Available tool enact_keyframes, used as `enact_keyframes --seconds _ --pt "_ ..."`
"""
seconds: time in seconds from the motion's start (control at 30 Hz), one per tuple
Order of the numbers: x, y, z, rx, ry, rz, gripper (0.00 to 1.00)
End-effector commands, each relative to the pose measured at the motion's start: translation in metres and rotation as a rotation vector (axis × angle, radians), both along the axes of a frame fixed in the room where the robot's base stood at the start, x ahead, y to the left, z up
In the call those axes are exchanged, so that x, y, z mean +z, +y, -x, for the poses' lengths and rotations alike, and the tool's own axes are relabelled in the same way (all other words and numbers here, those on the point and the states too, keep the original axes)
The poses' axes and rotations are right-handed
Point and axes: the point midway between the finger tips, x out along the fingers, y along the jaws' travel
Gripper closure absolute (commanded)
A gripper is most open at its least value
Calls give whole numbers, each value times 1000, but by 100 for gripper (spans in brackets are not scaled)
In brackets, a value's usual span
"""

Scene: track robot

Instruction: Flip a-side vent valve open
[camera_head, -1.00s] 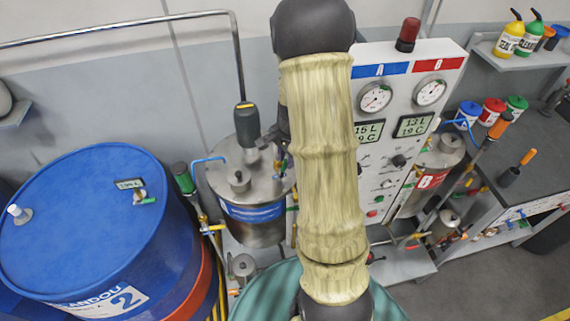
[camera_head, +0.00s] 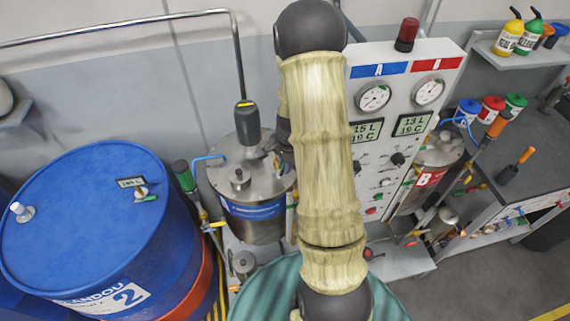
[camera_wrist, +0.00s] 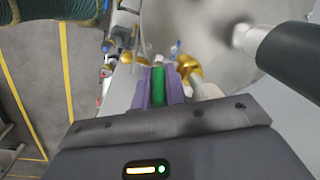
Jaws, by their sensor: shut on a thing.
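The A-side tank is a steel vessel with a blue band (camera_head: 255,209), standing left of my arm in the head view. My forearm hides part of its right side, and the gripper is mostly hidden there too. In the wrist view, the purple fingers of my gripper (camera_wrist: 159,82) are closed around a small green handle (camera_wrist: 158,76), with one finger on each side. A brass fitting (camera_wrist: 188,66) sits just right of the fingers, near the pale metal surface. I cannot tell the valve's exact angle.
A large blue drum (camera_head: 95,205) stands at left, with pipes and a green-handled valve (camera_head: 183,175) between it and the tank. The control panel (camera_head: 400,155) with gauges is right of my arm. In the wrist view, a dark cylinder (camera_wrist: 290,55) juts in at right.

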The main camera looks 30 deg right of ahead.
Motion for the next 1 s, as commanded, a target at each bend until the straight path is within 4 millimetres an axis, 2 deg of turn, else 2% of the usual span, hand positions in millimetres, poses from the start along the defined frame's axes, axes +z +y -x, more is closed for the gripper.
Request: enact_keyframes --seconds 1.0 --pt "1 10 -2 4 72 236 100"
